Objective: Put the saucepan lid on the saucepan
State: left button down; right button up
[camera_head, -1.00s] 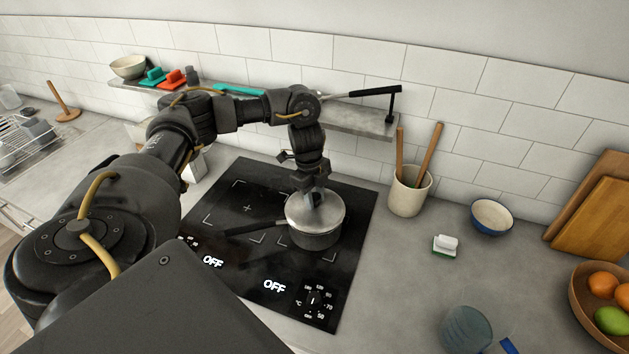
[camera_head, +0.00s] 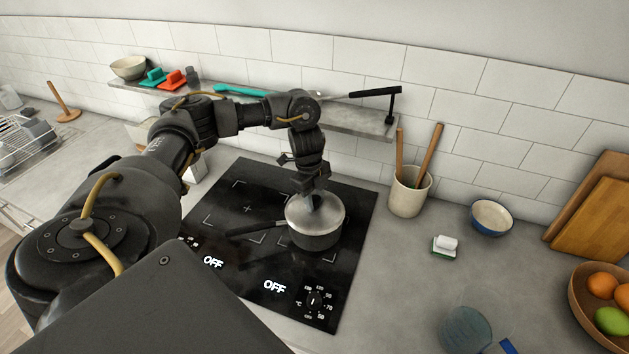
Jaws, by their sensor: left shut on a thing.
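The saucepan (camera_head: 314,240) is grey metal with a long black handle (camera_head: 256,229) pointing left. It stands on the right part of the black cooktop (camera_head: 350,205). The saucepan lid (camera_head: 328,214), a round grey metal disc, lies level over the saucepan's mouth. I cannot tell whether any small gap is left between lid and rim. My left gripper (camera_head: 314,197) comes down from above and is shut on the lid at its top; its fingertips partly hide the lid's knob. My right gripper is not in view.
A wall shelf (camera_head: 360,122) with utensils runs behind my left arm. A fruit bowl (camera_head: 592,318) is at far right.

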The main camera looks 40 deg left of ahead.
pick_arm(q)
jog(key=c, duration=0.6)
grip_release()
jog(key=shift+c, duration=0.2)
notch_tip(320, 180, up, 2)
jog(key=shift+a+r+p, duration=0.15)
jog(key=shift+r+p, duration=0.1)
jog(key=shift+p, duration=0.85)
jog(key=shift+a+r, duration=0.2)
jog(key=shift+r, duration=0.95)
jog(key=shift+a+r, duration=0.15)
jog(key=shift+r, duration=0.95)
jog(key=shift+a+r, duration=0.15)
jog(key=shift+r, duration=0.45)
notch_tip(320, 180, up, 9)
jog(key=a, duration=0.1)
jog(key=shift+a+r+b, duration=0.2)
jog(key=shift+b, duration=0.1)
